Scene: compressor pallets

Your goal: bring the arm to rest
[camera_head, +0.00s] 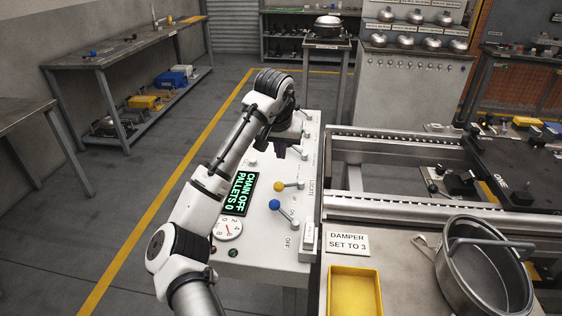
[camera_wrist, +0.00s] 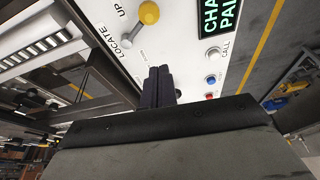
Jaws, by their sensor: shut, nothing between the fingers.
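My arm reaches up from the bottom of the head view and bends over the white control panel (camera_head: 262,238). My gripper (camera_head: 281,151) hangs above the far part of the panel, its dark fingers pointing down. In the wrist view the gripper's fingers (camera_wrist: 158,85) are together with nothing between them. Beyond them a yellow-knobbed lever (camera_wrist: 148,14) stands by the words LOCATE and UP. The same yellow knob (camera_head: 279,187) shows in the head view, nearer than the gripper. The fingers appear apart from the levers.
A blue-knobbed lever (camera_head: 275,205), a dial (camera_head: 228,229) and a display (camera_head: 237,194) reading CHAIN OFF, PALLETS 0 are on the panel. A conveyor frame (camera_head: 370,207), yellow tray (camera_head: 354,292) and metal pot (camera_head: 482,268) are at right. The floor left of the panel is clear.

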